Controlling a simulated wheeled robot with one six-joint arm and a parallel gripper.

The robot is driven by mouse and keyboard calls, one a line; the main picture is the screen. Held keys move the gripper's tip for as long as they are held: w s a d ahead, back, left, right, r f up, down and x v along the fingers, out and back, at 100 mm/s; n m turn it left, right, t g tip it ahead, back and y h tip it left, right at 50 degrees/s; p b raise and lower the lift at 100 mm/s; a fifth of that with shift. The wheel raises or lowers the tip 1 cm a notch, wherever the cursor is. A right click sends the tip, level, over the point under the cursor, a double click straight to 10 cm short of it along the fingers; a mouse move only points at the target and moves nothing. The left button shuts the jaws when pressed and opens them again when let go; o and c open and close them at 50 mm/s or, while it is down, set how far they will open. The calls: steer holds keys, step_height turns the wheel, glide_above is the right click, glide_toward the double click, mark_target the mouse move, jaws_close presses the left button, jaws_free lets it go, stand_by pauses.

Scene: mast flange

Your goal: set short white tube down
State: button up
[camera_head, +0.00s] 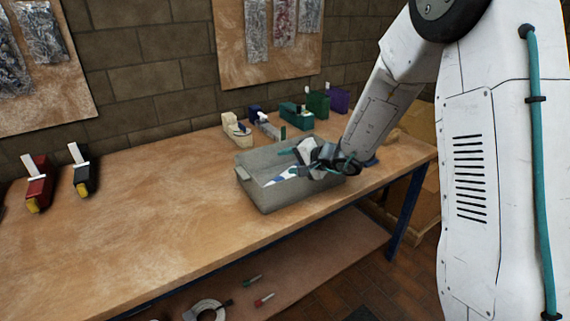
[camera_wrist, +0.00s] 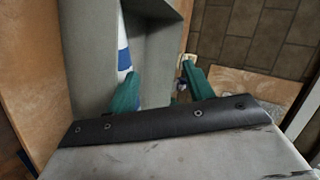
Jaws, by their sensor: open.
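A grey bin (camera_head: 292,193) stands on the workbench, and its wall also shows in the wrist view (camera_wrist: 92,60). A white piece with a blue part (camera_head: 276,181) lies inside it; it looks like the short white tube, but I cannot tell its full shape. In the wrist view a white and blue strip (camera_wrist: 123,48) shows beside the left finger, partly hidden by it. My gripper (camera_head: 290,161) is over the bin, its teal fingers (camera_wrist: 160,87) apart with nothing held between them. My gripper and wrist hide the right part of the bin's inside.
The wooden workbench (camera_head: 150,215) is clear left of the bin. Red (camera_head: 38,183) and black (camera_head: 83,178) holders stand at the far left. A cream holder (camera_head: 236,128), a teal box (camera_head: 297,116) and other boxes stand behind the bin, near the brick wall.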

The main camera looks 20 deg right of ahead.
steer(key=v, duration=1)
steer(key=s+a+r+n+g+y, duration=0.1)
steer(key=s+a+r+n+g, duration=0.3)
steer(key=s, duration=0.5)
steer(key=s+a+r+n+g+y, duration=0.1)
steer(key=s+a+r+n+g, duration=0.2)
steer(key=s+a+r, duration=0.4)
steer(key=s+d+g+h, duration=0.1)
steer(key=s+d+h, duration=0.3)
steer(key=s, duration=0.5)
steer(key=s+d+f+n+g+h, duration=0.1)
steer(key=s+d+h, duration=0.4)
steer(key=s, duration=0.5)
steer(key=shift+s+d+n, duration=0.3)
steer(key=shift+s+d, duration=0.05)
steer(key=shift+d, duration=0.75)
